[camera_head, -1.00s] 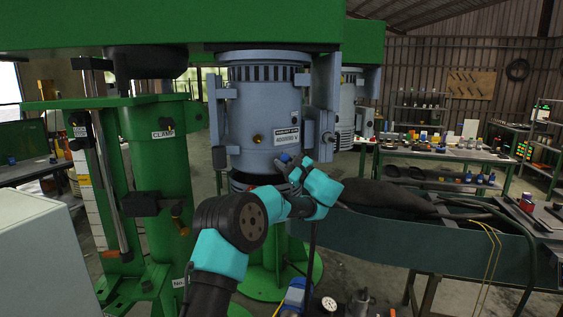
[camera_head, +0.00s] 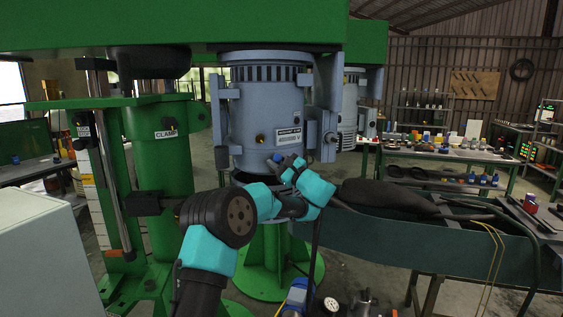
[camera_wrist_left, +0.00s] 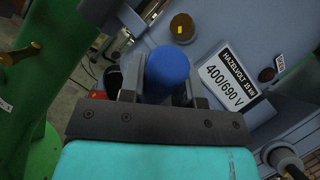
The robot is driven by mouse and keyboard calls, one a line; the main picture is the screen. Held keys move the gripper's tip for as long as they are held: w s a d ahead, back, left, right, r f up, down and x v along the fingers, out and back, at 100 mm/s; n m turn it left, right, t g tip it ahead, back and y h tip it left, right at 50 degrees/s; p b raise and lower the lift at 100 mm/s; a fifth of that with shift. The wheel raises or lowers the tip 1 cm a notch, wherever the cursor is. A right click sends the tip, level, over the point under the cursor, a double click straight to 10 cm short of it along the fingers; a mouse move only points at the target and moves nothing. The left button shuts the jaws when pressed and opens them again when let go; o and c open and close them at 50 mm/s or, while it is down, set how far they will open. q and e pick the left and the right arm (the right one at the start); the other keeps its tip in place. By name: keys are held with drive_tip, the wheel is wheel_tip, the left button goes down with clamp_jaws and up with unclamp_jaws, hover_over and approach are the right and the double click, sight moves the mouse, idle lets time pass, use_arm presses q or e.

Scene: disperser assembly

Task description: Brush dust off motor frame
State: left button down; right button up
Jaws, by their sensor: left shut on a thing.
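The blue-grey motor frame (camera_head: 265,125) hangs from the green machine head in the head view. Its nameplate (camera_wrist_left: 225,80) and a brass fitting (camera_wrist_left: 183,28) show in the left wrist view. My left gripper (camera_head: 290,162) is in front of the lower right part of the motor frame. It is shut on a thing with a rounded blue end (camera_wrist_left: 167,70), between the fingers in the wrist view. The rest of that held thing is hidden, so I cannot tell whether it is touching the motor. I see no clear dust. My right gripper is not in view.
A green column marked CLAMP (camera_head: 165,150) stands left of the motor. A dark green trough (camera_head: 420,245) with a black bundle (camera_head: 390,197) lies to the right. A gauge (camera_head: 331,304) and other small parts are at the bottom. A bench (camera_head: 440,155) stands behind.

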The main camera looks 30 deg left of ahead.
use_arm(q)
drive_tip(key=shift+s+a, duration=0.2)
drive_tip(key=shift+a, duration=0.15)
drive_tip(key=s+a, duration=0.2)
drive_tip(key=shift+s+a, duration=0.1)
drive_tip(key=shift+a, duration=0.3)
drive_tip(key=shift+s+d, duration=0.1)
idle(0.4)
drive_tip(key=shift+s+d, duration=0.85)
drive_tip(key=shift+s, duration=0.35)
drive_tip(key=shift+s+d, duration=0.85)
drive_tip(key=shift+s, duration=0.3)
drive_tip(key=shift+s+d, duration=0.45)
drive_tip(key=shift+s, duration=0.15)
drive_tip(key=shift+s+d, duration=0.4)
drive_tip(key=shift+s, duration=0.2)
drive_tip(key=shift+w, duration=0.1)
